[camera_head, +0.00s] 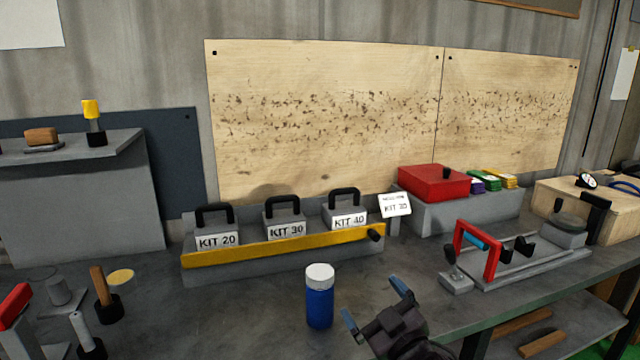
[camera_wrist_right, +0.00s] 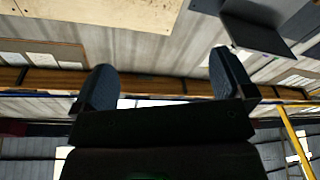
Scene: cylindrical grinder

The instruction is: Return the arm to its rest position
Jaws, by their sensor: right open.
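My right gripper (camera_head: 376,307) is at the bottom middle of the head view, over the front part of the bench. Its two blue-tipped fingers are spread apart with nothing between them. In the right wrist view the same gripper (camera_wrist_right: 160,85) shows open and empty, facing the wall and upper room. A blue bottle with a white cap (camera_head: 320,297) stands upright just left of the gripper, apart from it in the picture. My left gripper is not in view.
A grey rack with a yellow bar (camera_head: 290,245) holds KIT 20, KIT 30 and KIT 40 blocks. A fixture with a red handle (camera_head: 480,250) stands at the right, near a red box (camera_head: 433,182). Upright tools (camera_head: 104,290) stand at the left.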

